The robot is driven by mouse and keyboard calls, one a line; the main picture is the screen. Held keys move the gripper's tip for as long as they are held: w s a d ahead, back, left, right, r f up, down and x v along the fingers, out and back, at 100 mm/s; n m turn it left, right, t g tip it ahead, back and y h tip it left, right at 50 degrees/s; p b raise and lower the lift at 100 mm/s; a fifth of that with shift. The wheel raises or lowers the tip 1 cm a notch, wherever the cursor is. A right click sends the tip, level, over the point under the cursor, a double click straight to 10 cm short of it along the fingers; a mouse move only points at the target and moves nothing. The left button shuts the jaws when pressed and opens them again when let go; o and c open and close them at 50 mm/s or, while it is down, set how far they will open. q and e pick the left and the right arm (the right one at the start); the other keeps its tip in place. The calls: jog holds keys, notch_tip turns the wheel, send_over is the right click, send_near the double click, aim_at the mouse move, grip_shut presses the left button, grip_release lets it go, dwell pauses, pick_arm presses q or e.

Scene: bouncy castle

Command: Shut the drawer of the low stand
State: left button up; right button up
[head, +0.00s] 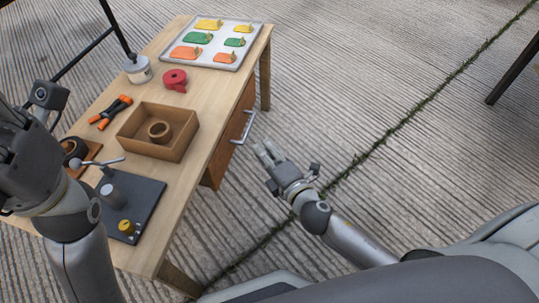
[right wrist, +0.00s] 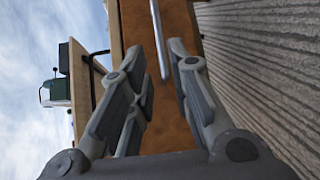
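The low stand is a pale wooden table (head: 190,165). Its brown drawer front (head: 215,172) shows below the right edge of the top, and also in the right wrist view (right wrist: 172,112). A metal bar handle (head: 243,127) is on that front. I cannot tell how far the drawer stands out. My right gripper (head: 262,148) is open and empty, just right of the handle, pointing at the drawer front. In the right wrist view, the handle (right wrist: 160,40) lies ahead between the spread fingertips, apparently untouched. My left gripper (head: 22,150) is at the left edge, its fingers unclear.
On the top are a tray with coloured pieces (head: 247,57), a red tape roll (head: 175,80), a white pot (head: 138,70), orange-handled pliers (head: 110,112), a wooden box (head: 135,138) holding a ring, and a dark board (head: 148,195).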

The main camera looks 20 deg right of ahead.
jog(key=shift+v, duration=1)
jog(key=shift+w, duration=0.1)
